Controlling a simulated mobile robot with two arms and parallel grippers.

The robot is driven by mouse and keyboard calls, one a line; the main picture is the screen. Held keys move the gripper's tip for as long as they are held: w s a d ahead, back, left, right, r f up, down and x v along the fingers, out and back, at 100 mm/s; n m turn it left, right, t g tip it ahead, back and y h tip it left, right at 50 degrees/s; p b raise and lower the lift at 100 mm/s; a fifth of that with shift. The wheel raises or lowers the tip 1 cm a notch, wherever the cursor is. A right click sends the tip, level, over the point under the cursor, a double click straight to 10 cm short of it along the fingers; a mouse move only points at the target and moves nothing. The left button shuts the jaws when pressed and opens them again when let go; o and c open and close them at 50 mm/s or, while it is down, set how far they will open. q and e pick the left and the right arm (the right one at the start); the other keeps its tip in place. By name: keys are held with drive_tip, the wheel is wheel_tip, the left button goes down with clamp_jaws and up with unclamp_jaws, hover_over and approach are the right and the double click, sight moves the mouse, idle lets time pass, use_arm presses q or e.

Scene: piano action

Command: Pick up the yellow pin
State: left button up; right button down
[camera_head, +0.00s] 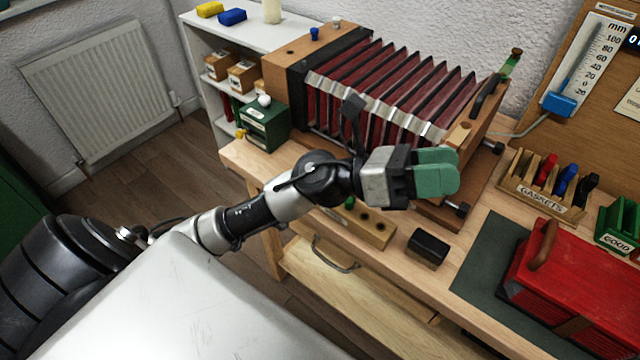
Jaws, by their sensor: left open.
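A small yellow piece (240,133) shows at the left side of the green box (265,127), on the shelf side of the bench; I cannot tell whether it is the yellow pin. A wooden block with round holes (375,234) lies on the bench below my left arm, with a green pin (349,202) at its left end, partly hidden by the arm. My left gripper (446,172), with green fingers, is open in front of the bellows' right end, right of and above the block. I see nothing held in it. My right gripper is out of view.
The large red bellows (390,90) stands behind my left arm. A blue pin (314,33) and a white pin (336,22) are on its wooden end. A black block (427,248), a gasket rack (540,188) and a red concertina (570,285) are to the right.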

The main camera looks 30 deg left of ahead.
use_arm(q)
drive_tip(key=a+f+m+g+y, duration=0.3)
drive_tip(key=f+m+g+y, duration=0.55)
drive_tip(key=m, duration=0.55)
drive_tip(key=w+a+f+m+y, duration=0.1)
drive_tip(key=a+y, duration=0.3)
drive_tip(key=a, duration=0.2)
drive_tip(key=w+a+f+y, duration=0.1)
drive_tip(key=a+f+y, duration=0.1)
drive_tip(key=a+y, duration=0.2)
drive_tip(key=w+a+f+m+y, duration=0.1)
drive_tip(key=a+y, duration=0.3)
drive_tip(key=a, duration=0.4)
drive_tip(key=shift+a+f+m+t, duration=0.15)
drive_tip(key=shift+f+m+t, duration=0.15)
drive_tip(key=shift+f, duration=0.45)
drive_tip(key=shift+w+f+p, duration=0.2)
drive_tip(key=shift+f+p, duration=0.05)
drive_tip(key=shift+f, duration=0.8)
drive_tip(key=shift+w+f+p, duration=0.15)
drive_tip(key=shift+f+p, duration=0.15)
drive_tip(key=shift+f, duration=0.75)
drive_tip(key=shift+w+f+p, duration=0.2)
drive_tip(key=shift+f+p, duration=0.05)
drive_tip(key=shift+f, duration=0.8)
clamp_jaws()
